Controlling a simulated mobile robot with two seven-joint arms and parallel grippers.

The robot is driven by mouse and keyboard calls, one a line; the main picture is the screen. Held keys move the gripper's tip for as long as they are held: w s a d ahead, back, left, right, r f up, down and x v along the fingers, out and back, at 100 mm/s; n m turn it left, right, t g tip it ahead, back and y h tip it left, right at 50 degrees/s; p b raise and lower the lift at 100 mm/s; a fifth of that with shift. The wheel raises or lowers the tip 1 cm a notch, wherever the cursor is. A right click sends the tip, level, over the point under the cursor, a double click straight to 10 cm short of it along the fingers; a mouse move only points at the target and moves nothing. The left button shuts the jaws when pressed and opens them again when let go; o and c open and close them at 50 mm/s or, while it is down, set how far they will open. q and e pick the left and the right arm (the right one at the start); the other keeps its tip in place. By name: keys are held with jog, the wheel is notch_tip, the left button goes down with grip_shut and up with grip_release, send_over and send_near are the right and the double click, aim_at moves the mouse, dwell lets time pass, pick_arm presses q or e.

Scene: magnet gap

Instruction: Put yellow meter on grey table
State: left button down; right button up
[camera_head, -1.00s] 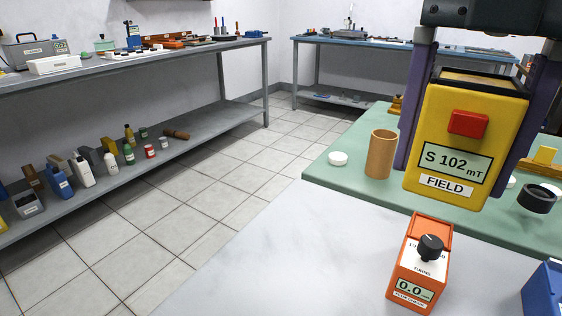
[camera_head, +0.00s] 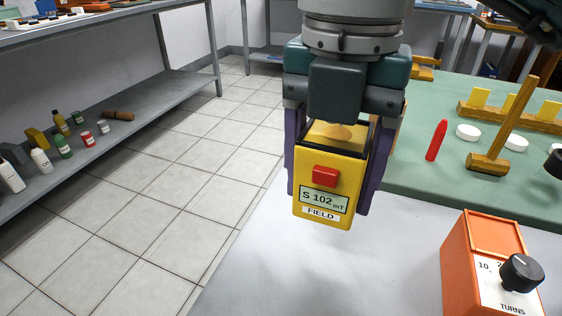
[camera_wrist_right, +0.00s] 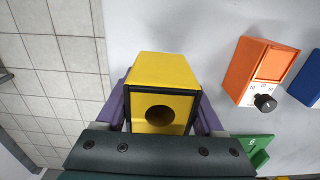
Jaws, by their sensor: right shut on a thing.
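The yellow meter (camera_head: 315,217) has a red button, a display reading "S 102 mT" and a FIELD label. My right gripper (camera_head: 330,192) is shut on it, with a purple finger on each side. My left gripper is not in view.
An orange TURNS box (camera_head: 470,250) with a black knob stands on the grey table at right. The grey tabletop left of the orange box is clear.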

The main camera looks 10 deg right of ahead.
aim_at(335, 134)
notch_tip(335, 134, down, 8)
jog(key=shift+r+b, duration=0.25)
jog(key=shift+b, duration=0.5)
jog(key=shift+w, duration=0.1)
jog(key=shift+f, duration=0.15)
jog(key=o, duration=1.5)
jog(key=shift+r, duration=0.25)
notch_tip(335, 134, up, 12)
jog(key=p, duration=0.2)
jog(key=shift+p, duration=0.4)
jog(key=shift+a, duration=0.1)
